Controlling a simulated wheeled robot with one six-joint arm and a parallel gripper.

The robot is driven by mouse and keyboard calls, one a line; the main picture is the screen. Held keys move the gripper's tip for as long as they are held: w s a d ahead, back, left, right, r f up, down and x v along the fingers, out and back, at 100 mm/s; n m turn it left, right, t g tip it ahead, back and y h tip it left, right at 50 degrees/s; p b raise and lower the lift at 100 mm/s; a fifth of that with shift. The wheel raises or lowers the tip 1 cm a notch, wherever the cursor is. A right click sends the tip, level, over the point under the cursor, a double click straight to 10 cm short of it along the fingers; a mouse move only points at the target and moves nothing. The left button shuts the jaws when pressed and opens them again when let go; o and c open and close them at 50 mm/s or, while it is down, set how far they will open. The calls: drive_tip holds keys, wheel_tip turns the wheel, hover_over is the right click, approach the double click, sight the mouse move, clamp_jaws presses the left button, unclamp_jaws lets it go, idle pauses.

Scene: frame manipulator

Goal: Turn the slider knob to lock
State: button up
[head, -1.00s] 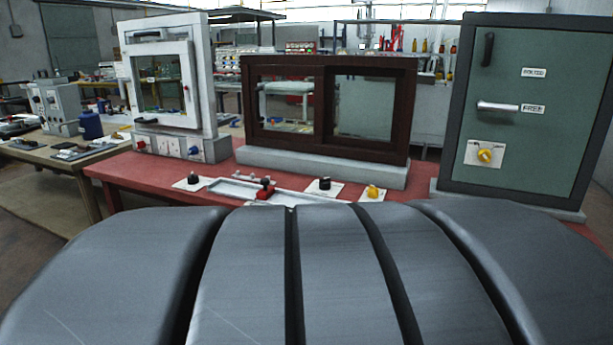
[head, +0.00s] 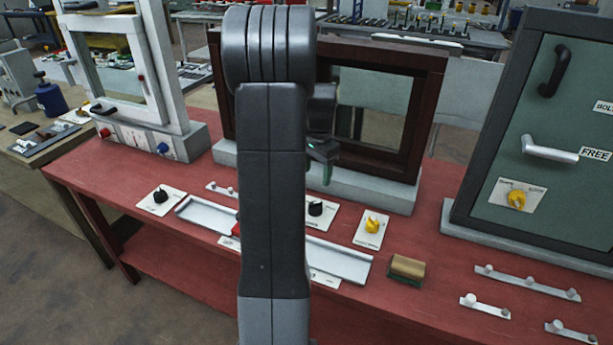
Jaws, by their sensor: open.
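Small knobs on white plates stand on the red table. One black knob (head: 160,195) is at the left end of a pale slide rail (head: 335,262). A second black knob (head: 316,209) is behind the rail, just right of my arm. A yellow knob (head: 372,225) is further right. The plates' labels are too small to read, so I cannot tell which is the slider knob. A red block (head: 236,229) on the rail is mostly hidden by my arm. My gripper (head: 326,170) is open and empty, in front of the brown window frame, above and apart from the second black knob.
The brown sliding window frame (head: 432,105) stands behind the rail. A green cabinet (head: 575,110) with a yellow knob (head: 516,200) and a handle (head: 550,149) is at right. A tan block (head: 407,267) and pegged strips (head: 527,283) lie on the table. A white window unit (head: 160,70) is at left.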

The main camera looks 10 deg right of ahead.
sight(315, 203)
drive_tip(key=f, duration=0.4)
drive_tip(key=f+p, duration=0.1)
drive_tip(key=f, duration=0.4)
drive_tip(key=w+f+p, duration=0.1)
drive_tip(key=f, duration=0.3)
drive_tip(key=shift+f, duration=0.25)
drive_tip(key=c, duration=1)
